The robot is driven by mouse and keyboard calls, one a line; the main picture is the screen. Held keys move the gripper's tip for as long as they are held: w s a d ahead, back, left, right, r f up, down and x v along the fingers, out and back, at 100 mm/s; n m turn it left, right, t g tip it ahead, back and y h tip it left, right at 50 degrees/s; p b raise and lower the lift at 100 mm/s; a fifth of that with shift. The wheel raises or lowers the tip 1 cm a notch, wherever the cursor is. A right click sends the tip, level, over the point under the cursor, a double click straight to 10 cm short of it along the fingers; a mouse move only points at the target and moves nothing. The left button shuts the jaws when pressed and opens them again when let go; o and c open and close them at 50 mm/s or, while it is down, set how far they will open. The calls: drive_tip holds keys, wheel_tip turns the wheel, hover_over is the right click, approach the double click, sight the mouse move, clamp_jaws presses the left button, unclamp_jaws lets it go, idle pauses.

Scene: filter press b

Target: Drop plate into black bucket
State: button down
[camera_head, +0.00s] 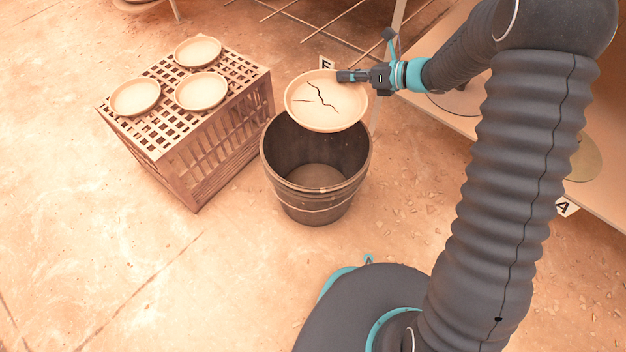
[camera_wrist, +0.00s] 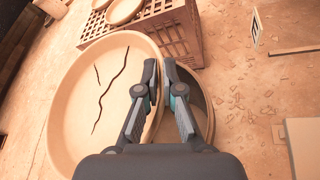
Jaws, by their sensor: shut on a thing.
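A round cream plate (camera_head: 325,101) with dark cracks hangs over the back part of the black bucket's opening. My gripper (camera_head: 345,76) is shut on the plate's rim at its upper right. In the wrist view the cracked plate (camera_wrist: 98,95) fills the left side, and my gripper (camera_wrist: 158,72) pinches its right edge. The black bucket (camera_head: 316,203) stands upright on the floor below the plate. Its visible inside shows a pale bottom. In the wrist view the bucket (camera_wrist: 201,105) is partly hidden behind the plate and fingers.
A slatted crate (camera_head: 215,138) stands left of the bucket, with three plates on top, one of them a front plate (camera_head: 201,91). A sign marked A (camera_head: 566,207) is at the right. Floor in front of the crate is clear; small debris lies right of the bucket.

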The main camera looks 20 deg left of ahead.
drive_tip(key=shift+s+a+f+n+g, duration=0.4)
drive_tip(key=shift+a+f+n+g, duration=0.1)
drive_tip(key=shift+a+f+g, duration=0.15)
wheel_tip(320, 180, down, 6)
drive_tip(key=shift+r+b, duration=0.15)
drive_tip(key=shift+b, duration=0.55)
drive_tip(key=c, duration=1.2)
unclamp_jaws()
drive_tip(key=shift+c, duration=0.2)
drive_tip(key=v, duration=1.2)
drive_tip(key=shift+s+d, duration=0.1)
